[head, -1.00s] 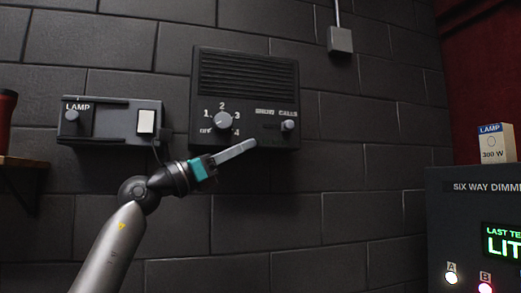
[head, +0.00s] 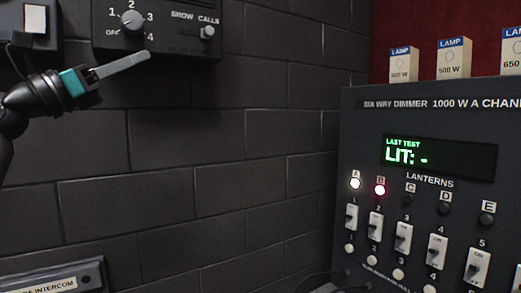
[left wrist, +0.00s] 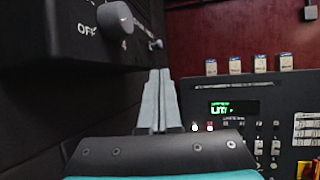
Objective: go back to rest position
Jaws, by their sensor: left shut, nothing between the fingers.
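My left gripper (head: 146,56) comes in from the left in the head view, its grey fingers shut with nothing between them. In the left wrist view, the shut fingers (left wrist: 160,75) point forward, with the intercom knob (left wrist: 115,18) above and to the left. My right gripper is not in view.
A six way dimmer panel (head: 360,115) stands at the right, its display reading "LIT: -". Lantern A (head: 355,183) glows white and B (head: 380,190) pinkish red. Lamp boxes (head: 453,60) stand on top. A labelled box (head: 92,270) is at the lower left. Bare wall lies between.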

